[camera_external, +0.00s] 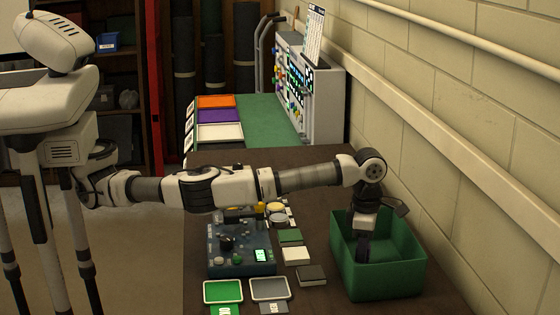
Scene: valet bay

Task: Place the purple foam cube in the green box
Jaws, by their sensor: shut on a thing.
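The green box (390,280) is an open-topped bin at the right of the brown table, near the wall. My gripper (362,249) points straight down inside the box's opening, towards its left side. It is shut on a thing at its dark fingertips. The box's front wall and the fingers hide most of that thing, so its colour and shape are hard to tell. No purple foam cube shows clearly anywhere else, so the held thing appears to be that cube. I cannot tell whether it touches the box floor.
A blue box with knobs and a small screen (241,259) stands left of the green box. Small green, white and dark blocks (296,256) lie between them. A green tray (223,292) and a grey tray (269,289) lie in front. The block wall (480,170) runs close on the right.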

